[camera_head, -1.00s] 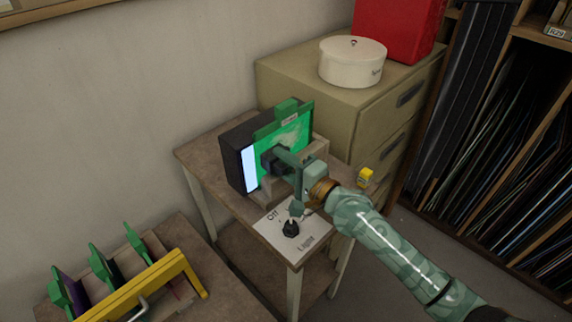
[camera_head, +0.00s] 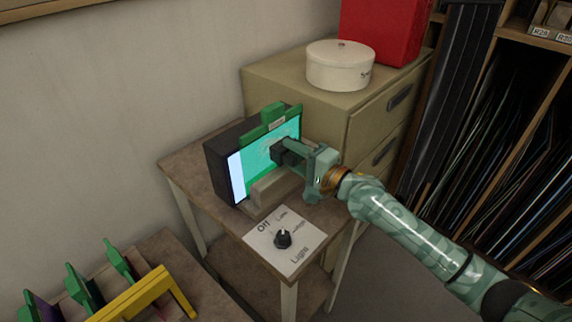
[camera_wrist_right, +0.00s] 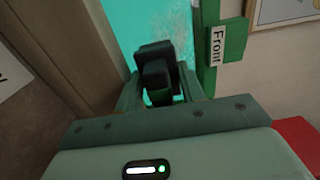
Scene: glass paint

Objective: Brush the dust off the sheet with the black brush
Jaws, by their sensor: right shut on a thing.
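The sheet (camera_head: 256,164) glows turquoise in a green frame (camera_head: 271,114), upright against a dark light box (camera_head: 220,170) on the small table. A few faint pale marks show near its upper middle. My right gripper (camera_head: 290,152) is shut on the black brush (camera_head: 279,153), which is at the right part of the sheet; whether it touches cannot be told. In the right wrist view the brush (camera_wrist_right: 156,60) sits between the fingers, in front of the turquoise sheet (camera_wrist_right: 133,20). My left gripper is not in view.
A rack with green-handled holders and a yellow bar (camera_head: 135,298) is at lower left. A cabinet (camera_head: 300,90) with a round white box (camera_head: 340,66) stands behind.

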